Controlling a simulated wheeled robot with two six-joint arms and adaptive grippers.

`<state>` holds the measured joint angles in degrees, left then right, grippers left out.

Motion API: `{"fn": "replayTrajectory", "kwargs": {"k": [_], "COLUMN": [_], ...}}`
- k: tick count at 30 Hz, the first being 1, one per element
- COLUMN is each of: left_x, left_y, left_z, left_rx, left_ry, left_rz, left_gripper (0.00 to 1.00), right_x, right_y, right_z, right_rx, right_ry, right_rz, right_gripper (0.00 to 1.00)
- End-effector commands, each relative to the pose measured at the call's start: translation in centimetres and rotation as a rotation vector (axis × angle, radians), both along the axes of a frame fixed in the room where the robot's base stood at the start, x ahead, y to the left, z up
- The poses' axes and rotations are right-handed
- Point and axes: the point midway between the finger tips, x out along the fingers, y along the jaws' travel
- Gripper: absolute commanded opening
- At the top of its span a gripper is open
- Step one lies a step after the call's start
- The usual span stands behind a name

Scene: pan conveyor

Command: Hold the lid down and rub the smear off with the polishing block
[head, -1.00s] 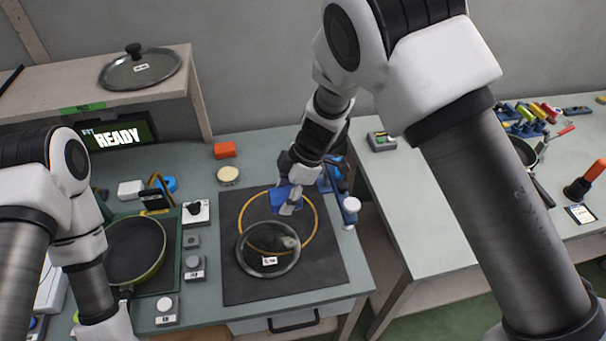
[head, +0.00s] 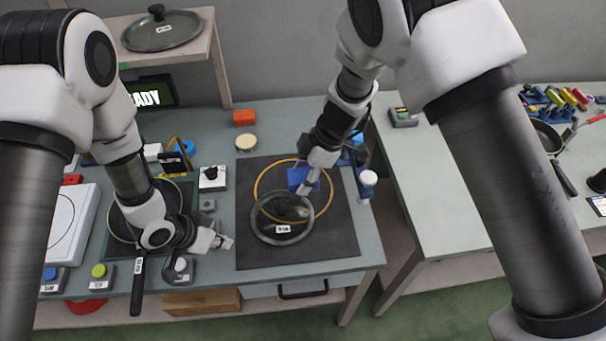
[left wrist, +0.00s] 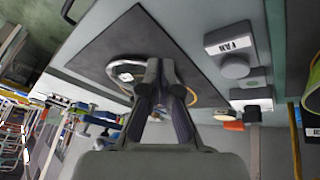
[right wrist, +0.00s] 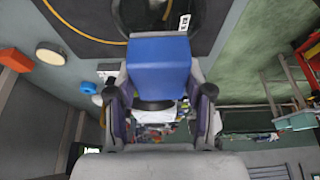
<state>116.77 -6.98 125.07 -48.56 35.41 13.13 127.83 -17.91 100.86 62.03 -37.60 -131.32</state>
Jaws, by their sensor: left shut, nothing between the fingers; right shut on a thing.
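My right gripper (head: 309,185) is shut on the blue polishing block (head: 296,177) near the lid's far edge. I cannot tell whether the block touches the lid. The block (right wrist: 160,65) fills the middle of the right wrist view. My left gripper (head: 229,242) is shut and empty, left of the lid and apart from it. Its closed fingers (left wrist: 164,66) partly cover the lid in its wrist view. I cannot make out the smear clearly.
A pan (head: 118,230) sits on the left behind my left forearm. Button boxes (head: 178,272) stand between pan and mat. A blue stand with a white knob (head: 368,178) is right of the mat. Another lid (head: 165,32) rests on the shelf.

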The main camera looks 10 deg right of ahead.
Motion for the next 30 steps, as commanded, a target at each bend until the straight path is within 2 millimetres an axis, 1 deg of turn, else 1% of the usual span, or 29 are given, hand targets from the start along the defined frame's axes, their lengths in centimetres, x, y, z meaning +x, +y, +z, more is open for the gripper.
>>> {"fn": "replayTrajectory", "kwargs": {"k": [1,3,6,8,10,14,24,27,30], "left_x": [1.8,3.5,5.0,5.5,5.8,5.9,6.6,6.7,6.8], "left_y": [-1.3,-2.6,-3.7,-4.0,-4.2,-4.6,-6.8,-7.2,-7.3], "left_z": [1.6,3.4,5.1,5.8,6.0,5.3,1.0,0.3,0.0], "left_rx": [-0.002,0.008,0.034,0.049,0.058,0.060,0.059,0.059,0.059], "left_ry": [-0.051,-0.103,-0.152,-0.168,-0.176,-0.175,-0.175,-0.176,-0.176], "left_rz": [-0.109,-0.254,-0.402,-0.456,-0.489,-0.499,-0.497,-0.497,-0.497], "left_gripper": [0.00,0.00,0.00,0.00,0.00,0.00,0.00,0.00,0.00], "right_x": [0.0,0.0,0.0,0.0,0.0,0.0,0.0,0.0,0.0], "right_y": [0.0,0.0,0.0,0.0,0.0,0.0,0.0,0.0,0.0], "right_z": [0.0,0.0,0.0,0.0,0.0,0.0,0.0,0.0,0.0], "right_rx": [0.000,0.000,0.000,0.000,0.000,0.000,0.000,0.000,0.000], "right_ry": [0.000,0.000,0.000,0.000,0.000,0.000,0.000,0.000,0.000], "right_rz": [0.000,0.000,0.000,0.000,0.000,0.000,0.000,0.000,0.000], "right_gripper": [0.23,0.23,0.23,0.23,0.23,0.23,0.23,0.23,0.23]}}
